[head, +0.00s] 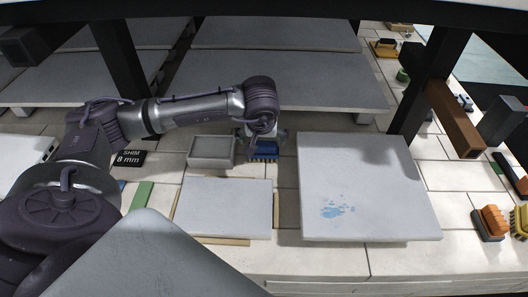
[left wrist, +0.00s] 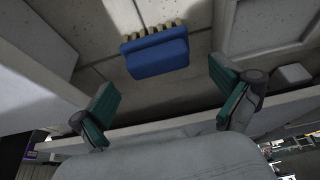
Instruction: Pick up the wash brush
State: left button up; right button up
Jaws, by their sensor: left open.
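A blue brush (head: 263,150), which seems to be the wash brush, lies on the pale brick surface between a grey tray and a large pale slab. My left gripper (head: 264,134) is above it and partly hides it in the head view. In the left wrist view the blue block (left wrist: 157,58) with a row of tan bristles along one edge shows ahead of the open fingers (left wrist: 165,98). It lies between their lines, with nothing gripped. My right gripper is not in view.
The grey tray (head: 211,152) stands just left of the brush. The large pale slab (head: 365,190) with blue stains lies to the right. A smaller slab (head: 225,208) lies in front on wooden strips. Kiln shelves (head: 275,80) are behind, and a black post (head: 432,85) stands at right.

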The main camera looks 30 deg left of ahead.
aim_at(264, 141)
pick_arm(q)
jog(key=shift+x, duration=1.25)
jog(key=b+x, duration=0.1)
jog(key=x, duration=0.2)
jog(key=shift+f, duration=0.35)
jog(key=shift+w+a+f, duration=0.1)
jog(key=shift+w+f, duration=0.2)
jog(key=shift+f, duration=0.15)
jog(key=c, duration=0.9)
jog(key=shift+o, duration=0.2)
jog(key=shift+r, duration=1.6)
notch_tip(264, 141, up, 6)
jog(key=shift+f+p, duration=0.1)
jog(key=shift+p, duration=0.65)
jog(key=shift+r, duration=0.55)
jog(key=o, duration=0.7)
jog(key=shift+c, duration=0.2)
jog(key=c, duration=0.9)
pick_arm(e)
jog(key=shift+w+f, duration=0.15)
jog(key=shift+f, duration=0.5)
